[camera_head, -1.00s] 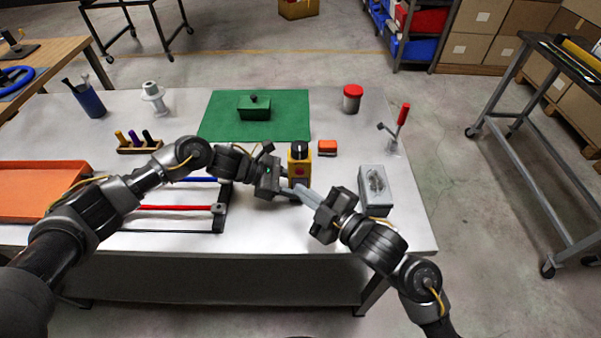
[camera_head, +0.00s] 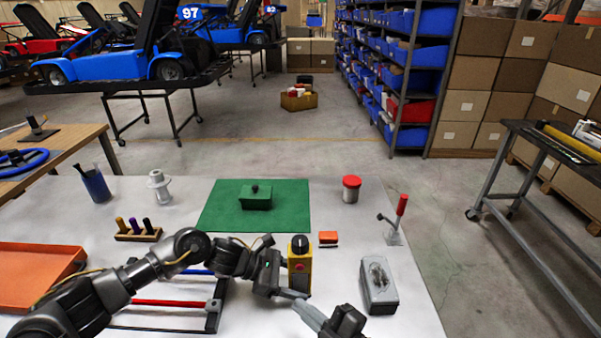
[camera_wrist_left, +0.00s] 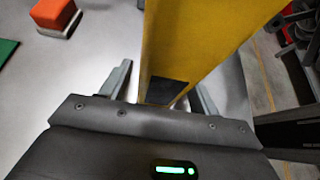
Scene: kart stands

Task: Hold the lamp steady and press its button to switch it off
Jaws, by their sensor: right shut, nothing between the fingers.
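My left gripper (camera_wrist_left: 162,92) is open, one finger on each side of the lamp's body, with gaps showing. In the head view the left gripper (camera_head: 288,292) is low at the lamp. My right gripper (camera_head: 298,304) is shut and empty, its tips in front of and below the button, apart from it.
An orange block (camera_head: 328,238) lies right of the lamp, a grey box (camera_head: 379,285) further right. A green mat (camera_head: 220,212) with a green box (camera_head: 256,198) is behind. A rack with red and blue bars (camera_head: 170,303) lies left. A red-lidded jar (camera_head: 351,189) stands at the back.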

